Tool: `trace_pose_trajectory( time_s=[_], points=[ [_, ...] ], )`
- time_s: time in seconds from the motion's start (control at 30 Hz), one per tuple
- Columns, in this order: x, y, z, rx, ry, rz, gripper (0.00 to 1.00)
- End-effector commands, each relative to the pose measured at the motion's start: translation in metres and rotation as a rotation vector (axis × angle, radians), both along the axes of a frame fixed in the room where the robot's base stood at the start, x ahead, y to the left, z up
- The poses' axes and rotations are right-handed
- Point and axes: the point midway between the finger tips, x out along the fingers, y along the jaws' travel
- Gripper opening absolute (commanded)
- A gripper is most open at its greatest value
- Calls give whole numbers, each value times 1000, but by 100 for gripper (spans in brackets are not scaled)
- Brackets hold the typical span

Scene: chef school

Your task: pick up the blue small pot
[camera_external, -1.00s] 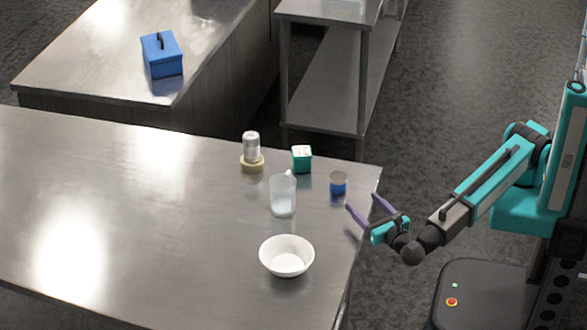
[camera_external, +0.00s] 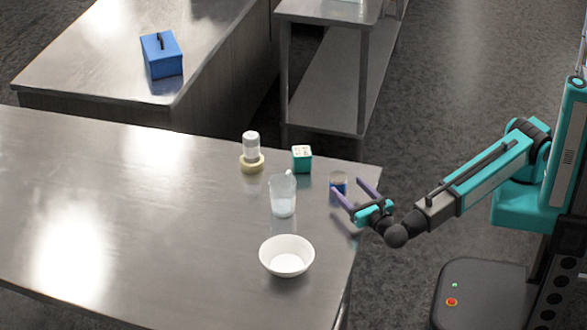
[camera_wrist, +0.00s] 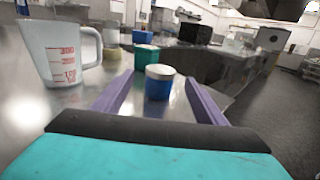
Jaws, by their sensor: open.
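The blue small pot (camera_external: 338,182) stands upright on the metal table near its right edge. It has a blue lower part and a pale top band. In the wrist view the pot (camera_wrist: 159,82) sits between the two purple fingers, toward their far ends. My gripper (camera_external: 352,191) is open, with its fingers reaching over the table edge toward the pot. In the external view a finger partly covers the pot. I cannot tell whether either finger touches it; the wrist view shows a gap on the right side.
A measuring jug (camera_external: 283,195) stands left of the pot, and a white bowl (camera_external: 287,256) is nearer the front. The table's left half (camera_external: 130,210) is clear.

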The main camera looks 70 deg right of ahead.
Motion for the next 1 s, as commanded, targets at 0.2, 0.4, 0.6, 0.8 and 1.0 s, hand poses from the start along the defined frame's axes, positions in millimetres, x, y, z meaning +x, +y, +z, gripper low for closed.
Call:
trace_pose_trajectory(
  time_s=[0.2, 0.4, 0.6, 0.8, 1.0],
  points=[
    [0, 0, 0, 0, 0, 0, 66],
    [4, -5, 1, 0, 0, -2, 66],
    [18, -20, 4, -1, 0, -3, 66],
    [32, -34, 3, -1, 1, -2, 66],
    [36, -38, 2, 0, 0, 0, 66]
  ],
)
